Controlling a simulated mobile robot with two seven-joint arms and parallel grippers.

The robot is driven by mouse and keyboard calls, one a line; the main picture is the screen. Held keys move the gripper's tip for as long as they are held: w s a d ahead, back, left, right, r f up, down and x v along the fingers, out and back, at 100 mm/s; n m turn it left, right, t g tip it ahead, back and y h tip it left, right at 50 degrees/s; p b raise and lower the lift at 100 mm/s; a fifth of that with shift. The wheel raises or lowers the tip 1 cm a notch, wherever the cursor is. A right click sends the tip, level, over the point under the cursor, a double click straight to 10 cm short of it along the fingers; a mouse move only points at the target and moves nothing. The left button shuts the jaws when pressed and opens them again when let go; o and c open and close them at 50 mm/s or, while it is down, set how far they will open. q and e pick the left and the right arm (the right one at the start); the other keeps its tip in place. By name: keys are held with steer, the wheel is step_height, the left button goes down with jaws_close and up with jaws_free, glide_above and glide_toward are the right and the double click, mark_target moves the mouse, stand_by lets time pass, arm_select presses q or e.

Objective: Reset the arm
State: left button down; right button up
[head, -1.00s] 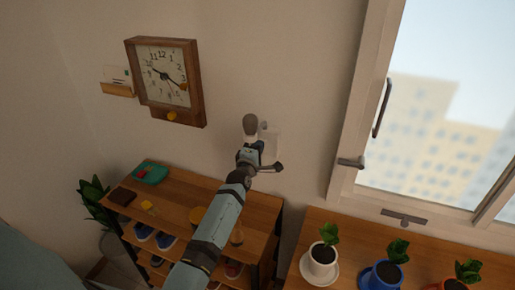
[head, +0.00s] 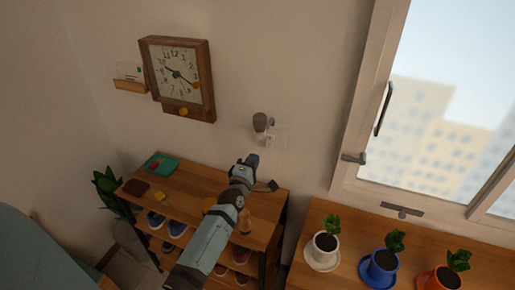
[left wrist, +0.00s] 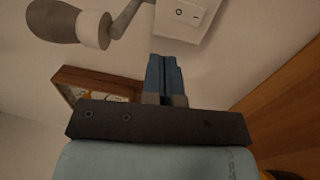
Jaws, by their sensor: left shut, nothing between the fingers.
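My left gripper (head: 252,160) is in the middle of the head view, above the right part of the wooden shelf. Its fingers (left wrist: 165,75) are together and hold nothing in the left wrist view. A wall lamp (head: 261,122) with a grey shade is on the wall just above the gripper, apart from it. The lamp also shows at the top left of the left wrist view (left wrist: 65,22). A white switch plate (head: 272,140) is beside the lamp. It shows in the left wrist view (left wrist: 182,18) beyond the fingertips. My right gripper is not in view.
The wooden shelf (head: 185,180) holds shoes, a teal tray (head: 161,163) and small items. A wall clock (head: 178,78) hangs above. At right, potted plants (head: 325,244) stand on a wooden surface below the window (head: 430,110).

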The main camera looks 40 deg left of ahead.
arm_select(q)
steer(key=shift+s+d+r, duration=0.15)
steer(key=shift+s, duration=0.55)
steer(key=shift+w, duration=0.1)
steer(key=s+d+f+m+g+h, duration=0.2)
steer(key=s+d+f+m, duration=0.3)
steer(key=s, duration=0.4)
steer(key=s+d+f+m+g+h, duration=0.2)
steer(key=s+d+f+m+g, duration=0.1)
steer(key=s+d+f+m, duration=0.3)
steer(key=s+d+f+m+g+h, duration=0.3)
steer(key=s+d+f+m, duration=0.2)
steer(key=s+d+m, duration=0.4)
steer(key=s+m, duration=0.3)
steer(key=s, duration=0.2)
steer(key=shift+f, duration=0.35)
